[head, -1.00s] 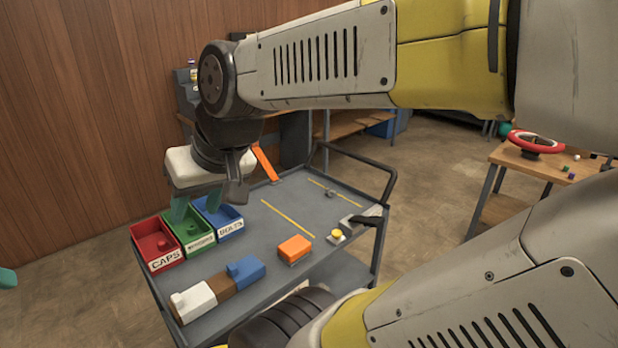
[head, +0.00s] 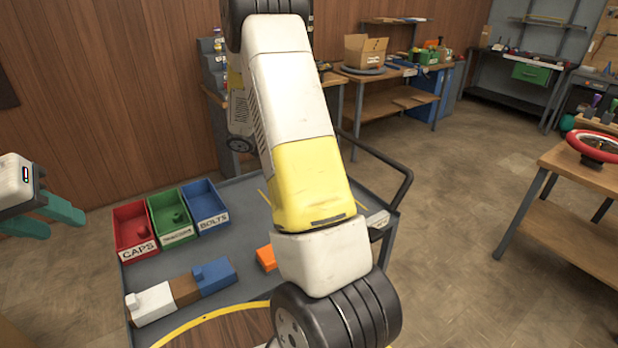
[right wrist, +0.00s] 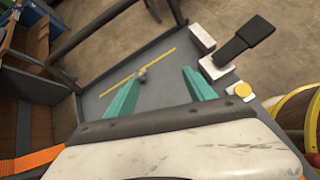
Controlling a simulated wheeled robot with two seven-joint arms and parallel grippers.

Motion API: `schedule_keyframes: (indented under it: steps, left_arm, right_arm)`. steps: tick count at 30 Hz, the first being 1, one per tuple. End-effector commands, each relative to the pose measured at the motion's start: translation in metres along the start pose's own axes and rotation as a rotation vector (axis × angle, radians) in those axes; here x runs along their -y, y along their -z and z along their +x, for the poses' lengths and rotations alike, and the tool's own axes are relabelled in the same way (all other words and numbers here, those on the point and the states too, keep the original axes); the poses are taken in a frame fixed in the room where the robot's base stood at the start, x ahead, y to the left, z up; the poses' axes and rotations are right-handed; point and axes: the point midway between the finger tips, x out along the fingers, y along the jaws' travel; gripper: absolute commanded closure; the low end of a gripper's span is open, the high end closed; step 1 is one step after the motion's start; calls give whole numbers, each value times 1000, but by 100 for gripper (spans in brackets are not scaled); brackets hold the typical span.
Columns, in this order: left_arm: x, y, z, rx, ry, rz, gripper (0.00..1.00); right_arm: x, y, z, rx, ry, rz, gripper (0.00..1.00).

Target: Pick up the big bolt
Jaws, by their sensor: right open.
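A small grey bolt (right wrist: 141,74), which looks like the big bolt, lies on the grey cart top by a yellow line in the right wrist view. My right gripper (right wrist: 162,76) is open and empty, its teal fingers pointing toward the bolt, which shows between them nearer the left finger. In the head view my right arm hides the bolt and the right gripper. My left gripper (head: 46,217) is open and empty at the left edge, away from the cart.
On the cart (head: 235,262) stand red CAPS (head: 136,252), green (head: 175,236) and blue BOLTS (head: 212,222) bins, a white-brown-blue block (head: 184,291) and an orange block (head: 265,258). A black-handled clamp (right wrist: 243,41) and yellow button (right wrist: 243,90) lie right of the gripper.

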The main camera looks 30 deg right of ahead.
Motion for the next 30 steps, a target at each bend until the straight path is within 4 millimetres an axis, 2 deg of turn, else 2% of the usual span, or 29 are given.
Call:
schedule_keyframes:
  steps: [1,6,12,23,30]
  left_arm:
    - [0,0,0,0,0,0,64]
    - [0,0,0,0,0,0,64]
    - [0,0,0,0,0,0,64]
    - [0,0,0,0,0,0,64]
    - [0,0,0,0,0,0,64]
  right_arm:
    - [-9,12,19,62,-13,-97,37]
    - [-37,38,64,234,-72,-371,37]
    - [-53,58,89,335,-112,-538,37]
    - [-61,52,125,350,-117,-564,37]
    - [-68,43,158,349,-117,-562,37]
